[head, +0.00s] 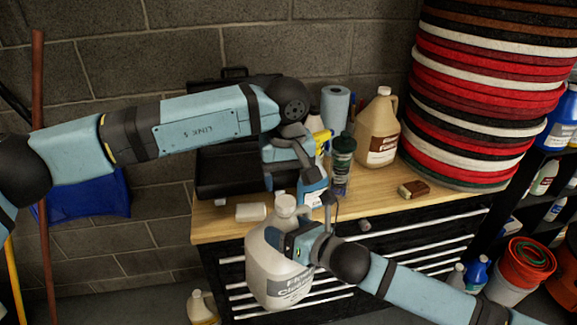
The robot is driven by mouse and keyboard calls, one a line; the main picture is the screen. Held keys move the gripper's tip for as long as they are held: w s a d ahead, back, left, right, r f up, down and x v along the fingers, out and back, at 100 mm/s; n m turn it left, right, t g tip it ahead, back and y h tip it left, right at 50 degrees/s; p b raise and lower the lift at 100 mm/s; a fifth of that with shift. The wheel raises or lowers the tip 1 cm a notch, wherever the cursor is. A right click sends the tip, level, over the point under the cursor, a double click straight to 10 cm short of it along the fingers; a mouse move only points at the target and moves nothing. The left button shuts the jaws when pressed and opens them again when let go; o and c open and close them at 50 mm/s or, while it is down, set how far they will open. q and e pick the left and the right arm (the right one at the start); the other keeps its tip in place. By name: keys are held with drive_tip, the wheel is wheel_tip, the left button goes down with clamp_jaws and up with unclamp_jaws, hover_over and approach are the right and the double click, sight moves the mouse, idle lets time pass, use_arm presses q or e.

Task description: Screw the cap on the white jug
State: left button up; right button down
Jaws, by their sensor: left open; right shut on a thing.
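The white jug (262,270) is a large translucent container with a grey label, in front of the workbench's drawers. My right gripper (285,240) is shut on it at its upper right side. The jug looks roughly upright. A pale round top (286,203) shows on its neck; I cannot tell if this is a cap or the bare mouth. My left gripper (308,162) is open above and to the right of the jug's neck, over the workbench. Its fingertips are partly lost against the bottles behind. I see no separate cap clearly.
A blue spray bottle (313,188), a dark green bottle (342,165) and a tan jug (378,130) stand on the wooden workbench (385,208). A brush (413,189) and a white block (251,211) lie there. Stacked pads (480,95) rise at right.

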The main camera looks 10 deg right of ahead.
use_arm(q)
drive_tip(key=n, duration=0.6)
drive_tip(key=shift+d+r+n, duration=0.1)
drive_tip(key=shift+r+n, duration=0.1)
drive_tip(key=shift+n, duration=0.2)
drive_tip(key=n, duration=0.4)
drive_tip(key=shift+r, duration=0.1)
drive_tip(key=n, duration=0.4)
drive_tip(key=shift+r, duration=0.1)
drive_tip(key=n, duration=0.6)
drive_tip(key=shift+r+n+y, duration=0.15)
drive_tip(key=shift+n+y, duration=0.15)
drive_tip(key=shift+n, duration=0.1)
drive_tip(key=n, duration=0.6)
drive_tip(key=shift+w+r, duration=0.1)
drive_tip(key=shift+r, duration=0.05)
drive_tip(key=n, duration=0.6)
drive_tip(key=shift+d+r+n, duration=0.1)
drive_tip(key=shift+r+n, duration=0.05)
drive_tip(key=shift+n, duration=0.25)
drive_tip(key=n, duration=0.4)
drive_tip(key=shift+r, duration=0.1)
drive_tip(key=n, duration=0.6)
drive_tip(key=shift+r+g, duration=0.15)
drive_tip(key=shift+g, duration=0.15)
drive_tip(key=n, duration=0.5)
drive_tip(key=shift+r+y, duration=0.1)
drive_tip(key=shift+y, duration=0.2)
